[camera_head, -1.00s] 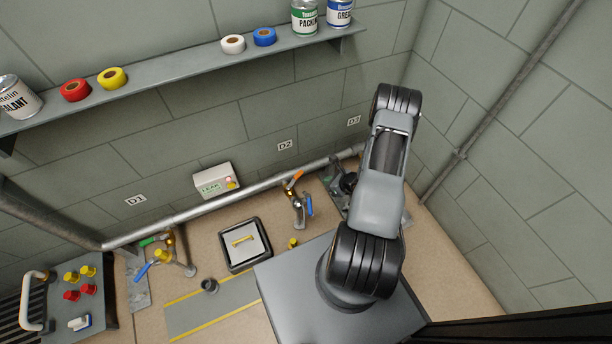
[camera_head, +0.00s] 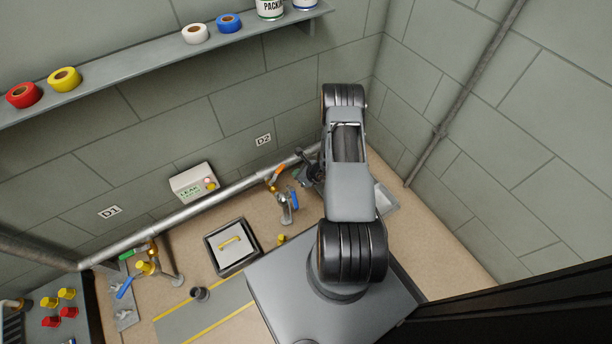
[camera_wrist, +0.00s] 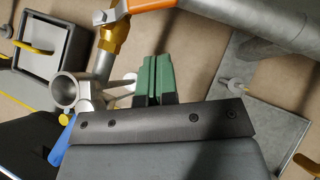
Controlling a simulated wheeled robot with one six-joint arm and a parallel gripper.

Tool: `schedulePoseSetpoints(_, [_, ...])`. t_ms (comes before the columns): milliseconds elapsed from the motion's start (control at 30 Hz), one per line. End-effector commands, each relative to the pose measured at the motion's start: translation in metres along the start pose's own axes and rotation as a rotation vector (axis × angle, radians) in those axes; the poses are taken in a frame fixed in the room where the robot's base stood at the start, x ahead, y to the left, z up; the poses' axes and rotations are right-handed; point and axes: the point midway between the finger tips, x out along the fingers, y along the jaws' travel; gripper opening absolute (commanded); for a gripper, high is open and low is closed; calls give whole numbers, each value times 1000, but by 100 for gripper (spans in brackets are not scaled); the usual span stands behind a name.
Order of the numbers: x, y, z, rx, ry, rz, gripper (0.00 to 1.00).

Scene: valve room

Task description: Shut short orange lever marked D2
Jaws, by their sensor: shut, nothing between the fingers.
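The D2 label (camera_head: 263,140) is on the wall above the pipe. Below it, a short orange lever (camera_head: 278,171) sits on a brass valve at the pipe. The lever's orange end also shows at the top edge of the wrist view (camera_wrist: 152,4), on the brass fitting (camera_wrist: 113,40). A blue lever (camera_head: 295,199) is on the fitting below. My gripper (camera_head: 311,167) is just right of the orange lever in the head view, partly hidden by my arm. In the wrist view its green fingers (camera_wrist: 158,76) are together and empty, apart from the orange lever.
The grey pipe (camera_head: 225,196) runs along the wall. A LEAK box (camera_head: 194,184) stands above it. A framed hatch with a yellow handle (camera_head: 209,247) lies left of the valve. A shelf (camera_head: 150,68) crosses the wall above. D1's valve (camera_head: 147,267) is far left.

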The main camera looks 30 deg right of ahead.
Motion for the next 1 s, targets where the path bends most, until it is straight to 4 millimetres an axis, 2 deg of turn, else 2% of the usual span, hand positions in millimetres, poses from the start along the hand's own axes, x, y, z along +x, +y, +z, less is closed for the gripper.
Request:
schedulePoseSetpoints(33, [12, 1, -2, -3, -1, 2, 0])
schedulePoseSetpoints(100, [21, 0, 2, -4, -2, 1, 0])
schedulePoseSetpoints(333, [38, 0, 20, -2, -1, 1, 0])
schedulePoseSetpoints(533, [43, 0, 26, -1, 0, 0, 0])
schedulePoseSetpoints(1000, [42, -2, 26, -4, 0, 4, 0])
